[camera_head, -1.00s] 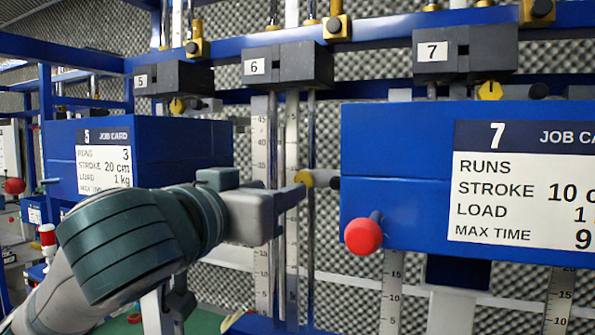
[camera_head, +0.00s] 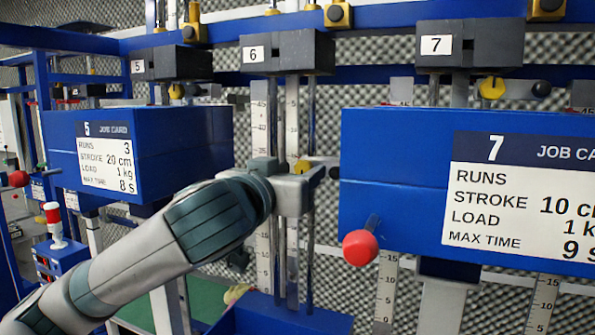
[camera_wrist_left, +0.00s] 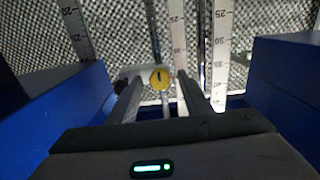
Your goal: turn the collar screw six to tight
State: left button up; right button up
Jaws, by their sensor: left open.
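The collar screw six, a yellow knob (camera_head: 303,166) with a dark end, sits on the vertical rods below the black block labelled 6 (camera_head: 287,52). My left gripper (camera_head: 301,176) is right at it, its body hiding part of the collar. In the left wrist view the yellow screw (camera_wrist_left: 160,78) shows a dark slot mark and lies between and just beyond the tips of my left gripper (camera_wrist_left: 162,88). The two fingers are apart, with no clear contact on the screw. My right gripper is not in view.
Blue box 5 (camera_head: 190,135) stands left of the arm. Blue box 7 (camera_head: 390,150) stands close on the right, with a red knob (camera_head: 360,248) sticking out. Measuring scales (camera_head: 263,240) run behind the gripper. Foam wall (camera_head: 350,95) is at the back.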

pick_arm(q)
jog(key=c, duration=1.1)
